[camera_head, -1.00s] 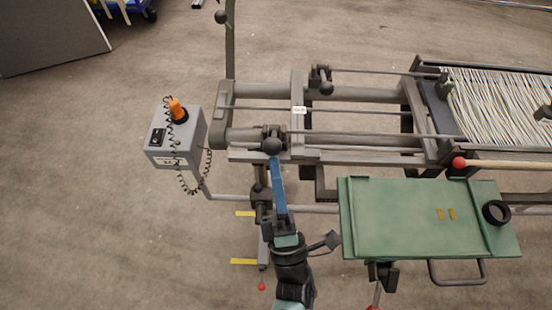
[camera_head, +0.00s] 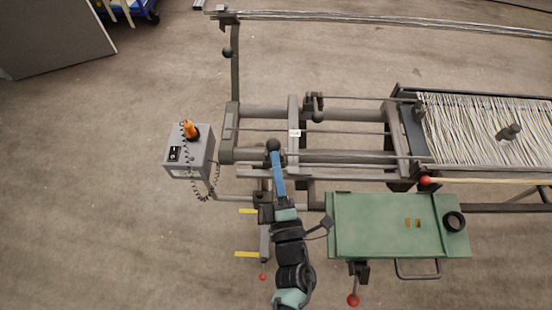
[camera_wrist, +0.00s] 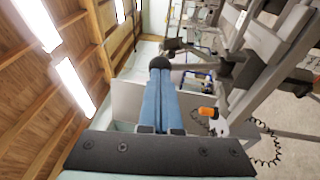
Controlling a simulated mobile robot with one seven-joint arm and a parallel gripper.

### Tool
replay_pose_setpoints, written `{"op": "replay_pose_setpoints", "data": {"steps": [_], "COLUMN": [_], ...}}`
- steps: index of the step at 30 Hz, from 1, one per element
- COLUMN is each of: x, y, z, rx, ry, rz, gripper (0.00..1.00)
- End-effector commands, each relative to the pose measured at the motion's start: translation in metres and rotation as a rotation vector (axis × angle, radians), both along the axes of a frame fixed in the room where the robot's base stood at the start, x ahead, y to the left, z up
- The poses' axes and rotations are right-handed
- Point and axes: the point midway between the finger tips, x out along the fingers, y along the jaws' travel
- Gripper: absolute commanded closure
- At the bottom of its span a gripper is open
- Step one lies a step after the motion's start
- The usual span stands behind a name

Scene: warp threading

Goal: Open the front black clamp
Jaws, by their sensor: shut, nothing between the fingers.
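The front black clamp shows its round black knob (camera_head: 273,146) at the left end of the frame's near rail; its body is mostly hidden behind my fingers. My gripper (camera_head: 275,155) has long blue fingers pressed together, pointing away from me, tips at the knob. In the wrist view the black knob (camera_wrist: 160,62) sits right at the end of the shut blue fingers (camera_wrist: 160,75), apparently touching or just beyond them; I cannot tell which. Nothing is between the fingers.
A second black clamp (camera_head: 316,104) sits on the far rail. A grey control box (camera_head: 188,153) with an orange knob stands left. A green tray (camera_head: 380,225) lies right of my arm. White warp threads (camera_head: 470,130) stretch at the right.

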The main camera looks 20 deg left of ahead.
Motion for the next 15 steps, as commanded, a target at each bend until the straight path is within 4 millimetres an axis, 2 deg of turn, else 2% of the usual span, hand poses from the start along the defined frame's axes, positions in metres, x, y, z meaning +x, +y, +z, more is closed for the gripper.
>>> {"op": "replay_pose_setpoints", "data": {"steps": [1,3,10,15], "x": [0.003,0.007,0.021,0.030], "y": [0.002,0.004,0.008,0.012], "z": [0.015,0.019,0.028,0.026], "rx": [-0.011,-0.026,-0.074,-0.095], "ry": [0.025,0.064,0.189,0.247], "rz": [0.002,0.002,0.001,0.000], "gripper": [1.00,1.00,1.00,1.00]}}
